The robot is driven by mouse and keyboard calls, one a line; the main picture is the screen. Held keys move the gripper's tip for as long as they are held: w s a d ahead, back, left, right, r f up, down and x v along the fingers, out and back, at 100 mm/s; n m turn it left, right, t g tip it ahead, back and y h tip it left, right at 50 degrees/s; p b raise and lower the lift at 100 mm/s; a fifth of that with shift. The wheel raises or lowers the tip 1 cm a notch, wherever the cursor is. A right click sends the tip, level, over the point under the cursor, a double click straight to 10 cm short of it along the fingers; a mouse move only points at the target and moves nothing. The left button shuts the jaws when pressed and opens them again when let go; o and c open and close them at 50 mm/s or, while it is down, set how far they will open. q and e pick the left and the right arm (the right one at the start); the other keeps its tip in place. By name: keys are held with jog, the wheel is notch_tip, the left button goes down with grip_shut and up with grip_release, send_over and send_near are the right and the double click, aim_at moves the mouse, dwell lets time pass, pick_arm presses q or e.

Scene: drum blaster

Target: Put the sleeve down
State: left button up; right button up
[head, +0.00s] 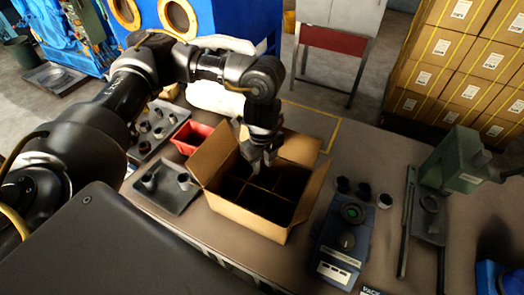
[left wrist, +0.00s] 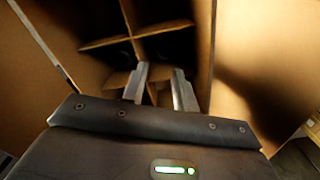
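My left gripper (head: 257,166) points down into the open cardboard box (head: 238,213), which dividers split into several compartments. In the left wrist view the two fingers (left wrist: 160,92) stand apart, with divider and dark compartment showing between them. I see no sleeve between the fingers. The compartment floors are in deep shadow, so I cannot tell clearly what stands in them. Dark sleeve-like cylinders stand on the grey tray (head: 176,203) left of the box. More small cylinders (head: 363,191) stand right of the box, behind the blue device. My right gripper is out of view.
The box flaps (head: 213,152) are raised around the gripper. A red bin (head: 192,138) and another tray of parts (head: 163,142) lie to the left. A blue device (head: 341,243) and a green press (head: 455,162) stand to the right. Stacked cartons (head: 462,70) are behind.

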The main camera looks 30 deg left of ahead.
pick_arm(q)
jog(key=shift+r, duration=2.8)
